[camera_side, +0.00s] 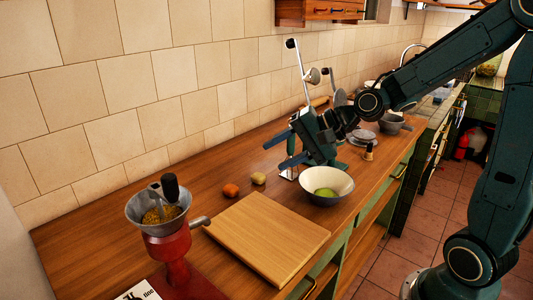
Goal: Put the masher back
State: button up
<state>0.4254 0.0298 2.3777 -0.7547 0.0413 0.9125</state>
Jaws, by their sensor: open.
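What looks like the masher (290,147) stands upright on the worktop, with a dark blue handle and a pale metal foot at the left of the white bowl. My gripper (273,157) reaches in from the right with its two blue fingers spread apart, pointing left. The handle shows between the fingers in this view; I cannot tell whether either finger touches it. The gripper body hides part of what stands behind it. No holder for the masher can be made out clearly.
A white bowl (326,189) with a green fruit stands close under the gripper. A cutting board (266,240) and a red grinder (172,250) with a black-handled tool in its hopper are nearer. An orange fruit (231,190) and a yellowish one (258,178) lie leftward. Tall cranked devices stand behind.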

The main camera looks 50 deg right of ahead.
jog(key=s+d+r+n+g+h, duration=0.1)
jog(key=s+n, duration=0.4)
jog(key=s, duration=0.6)
jog(key=s+r+n+g+h, duration=0.2)
jog(key=s+n+h, duration=0.2)
jog(key=s, duration=0.6)
jog(key=n, duration=0.2)
jog(key=shift+s+d+r+n+g+h, duration=0.15)
jog(key=shift+s+d+n+g+h, duration=0.15)
jog(key=shift+s+d+g+h, duration=0.1)
